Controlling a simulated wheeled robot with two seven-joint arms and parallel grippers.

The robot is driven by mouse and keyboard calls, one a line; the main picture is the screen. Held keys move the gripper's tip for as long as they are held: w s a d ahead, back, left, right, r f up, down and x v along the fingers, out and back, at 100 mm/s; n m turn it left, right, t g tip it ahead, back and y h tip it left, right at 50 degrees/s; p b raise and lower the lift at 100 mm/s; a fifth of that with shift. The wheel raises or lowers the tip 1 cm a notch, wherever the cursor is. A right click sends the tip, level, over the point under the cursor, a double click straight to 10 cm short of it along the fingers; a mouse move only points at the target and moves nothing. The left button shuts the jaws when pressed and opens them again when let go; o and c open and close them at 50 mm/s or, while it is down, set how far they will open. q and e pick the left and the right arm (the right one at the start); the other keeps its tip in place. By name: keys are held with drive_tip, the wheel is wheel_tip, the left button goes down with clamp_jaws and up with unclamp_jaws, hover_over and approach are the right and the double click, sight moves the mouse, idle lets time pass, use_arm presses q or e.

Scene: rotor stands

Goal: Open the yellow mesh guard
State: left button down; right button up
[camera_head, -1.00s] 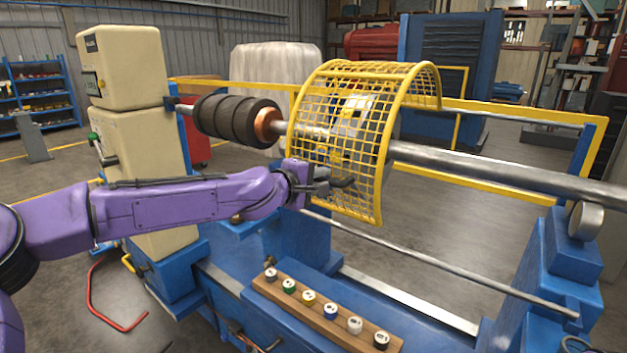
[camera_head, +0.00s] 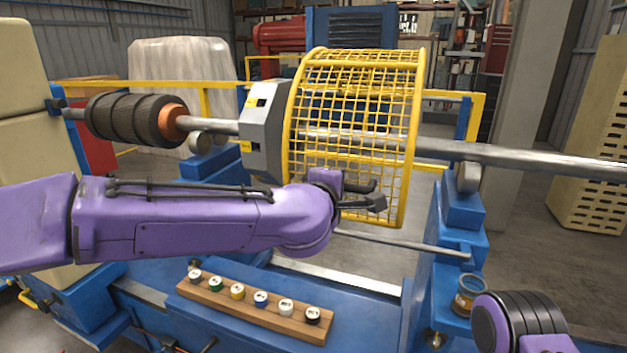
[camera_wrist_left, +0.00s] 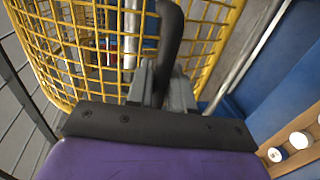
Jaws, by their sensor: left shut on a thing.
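The yellow mesh guard (camera_head: 352,150) arches over the steel shaft (camera_head: 450,150) in the head view. My left gripper (camera_head: 365,198) is at the guard's lower front, shut on a dark handle. In the left wrist view, the gripper (camera_wrist_left: 160,85) closes around the black curved handle (camera_wrist_left: 171,30) in front of the yellow mesh (camera_wrist_left: 90,50). The exact finger contact is partly hidden. Part of my right arm shows at the bottom right; its gripper is out of view.
A dark ribbed rotor part with a copper ring (camera_head: 135,118) sits on the shaft at left. A wooden strip (camera_head: 255,310) with several coloured caps lies on the blue bench below. A small jar (camera_head: 468,295) stands at right. The blue right stand (camera_head: 455,230) supports the shaft.

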use_arm(q)
drive_tip(key=shift+s+d+f, duration=0.1)
drive_tip(key=shift+s+d, duration=0.05)
drive_tip(key=shift+d, duration=0.25)
drive_tip(key=c, duration=1.1)
unclamp_jaws()
drive_tip(key=shift+s+a, duration=0.15)
drive_tip(key=shift+s, duration=0.15)
drive_tip(key=b+v, duration=0.2)
drive_tip(key=v, duration=0.8)
drive_tip(key=shift+w, duration=0.1)
